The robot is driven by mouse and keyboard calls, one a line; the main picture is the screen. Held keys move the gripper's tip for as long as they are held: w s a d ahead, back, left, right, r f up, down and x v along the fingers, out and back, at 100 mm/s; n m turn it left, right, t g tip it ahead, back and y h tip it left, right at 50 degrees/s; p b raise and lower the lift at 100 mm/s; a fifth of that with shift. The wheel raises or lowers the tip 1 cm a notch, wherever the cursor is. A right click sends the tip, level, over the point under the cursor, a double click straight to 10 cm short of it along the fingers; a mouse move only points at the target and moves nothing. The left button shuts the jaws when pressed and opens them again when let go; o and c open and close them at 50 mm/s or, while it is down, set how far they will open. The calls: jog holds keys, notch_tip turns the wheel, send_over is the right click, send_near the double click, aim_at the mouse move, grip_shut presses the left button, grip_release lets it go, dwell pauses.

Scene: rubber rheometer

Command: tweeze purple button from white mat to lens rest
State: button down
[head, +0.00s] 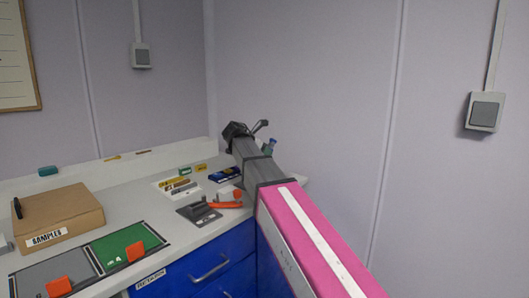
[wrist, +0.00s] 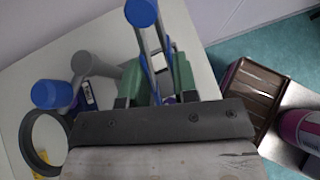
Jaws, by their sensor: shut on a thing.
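My gripper (wrist: 161,80) shows its green fingers in the wrist view, closed about a slim grey and blue tool with a round blue end (wrist: 141,13), which looks like the tweezers. In the head view my gripper (head: 245,131) is at the far end of my arm, above the back right of the bench. A small dark purple patch (wrist: 169,100) shows low between the fingers; I cannot tell whether it is the button. A dark ring (wrist: 27,142) stands at the left in the wrist view; I cannot tell whether it is the lens rest. I cannot make out the white mat.
A blue cylinder (wrist: 47,95) and a grey fitting (wrist: 92,70) are left of the gripper. A brown tray (wrist: 247,92) is at the right. On the bench are a SAMPLES box (head: 62,214), a green panel (head: 112,243) and an orange-handled tool (head: 226,205). The wall is close behind.

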jog(key=c, duration=1.3)
grip_release()
jog(key=shift+c, duration=0.2)
jog(key=shift+r, duration=0.1)
notch_tip(320, 180, up, 10)
